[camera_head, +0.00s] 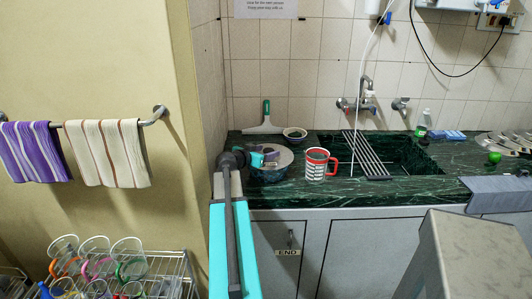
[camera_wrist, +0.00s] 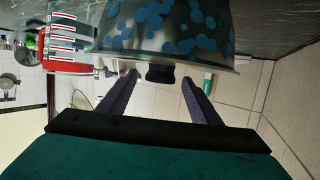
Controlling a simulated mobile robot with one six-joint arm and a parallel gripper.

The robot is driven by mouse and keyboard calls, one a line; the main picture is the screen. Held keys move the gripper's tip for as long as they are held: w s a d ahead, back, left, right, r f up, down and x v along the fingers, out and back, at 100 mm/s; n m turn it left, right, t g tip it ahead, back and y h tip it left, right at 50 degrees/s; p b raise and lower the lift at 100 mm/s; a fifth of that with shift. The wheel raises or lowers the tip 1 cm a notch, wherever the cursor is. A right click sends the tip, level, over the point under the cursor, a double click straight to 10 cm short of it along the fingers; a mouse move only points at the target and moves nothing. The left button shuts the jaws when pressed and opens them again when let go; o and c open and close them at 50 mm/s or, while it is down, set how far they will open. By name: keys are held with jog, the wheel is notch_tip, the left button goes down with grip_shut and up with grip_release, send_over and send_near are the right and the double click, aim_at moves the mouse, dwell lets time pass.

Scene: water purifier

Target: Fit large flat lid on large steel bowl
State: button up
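The large steel bowl (camera_head: 268,177) stands on the counter left of the red mug, partly hidden by my arm. In the wrist view the bowl (camera_wrist: 165,30) appears upside down, with blue spots on its side. The large flat lid (camera_head: 286,157) shows as a grey disc at the bowl's top; I cannot tell whether it is fully seated. A dark knob (camera_wrist: 160,74) shows by the rim in the wrist view. My gripper (camera_wrist: 159,80) has its two dark purple fingers apart, one on each side of the knob, with visible gaps. In the head view my gripper (camera_head: 268,155) is over the lid.
The sink (camera_head: 405,155) with a rack (camera_head: 368,155) is to the right. A tiled wall (camera_head: 290,75) bounds the back.

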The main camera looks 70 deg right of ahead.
jog(key=shift+a, duration=0.2)
jog(key=shift+b+v, duration=0.85)
jog(key=shift+v, duration=2.7)
jog(key=shift+s, duration=0.1)
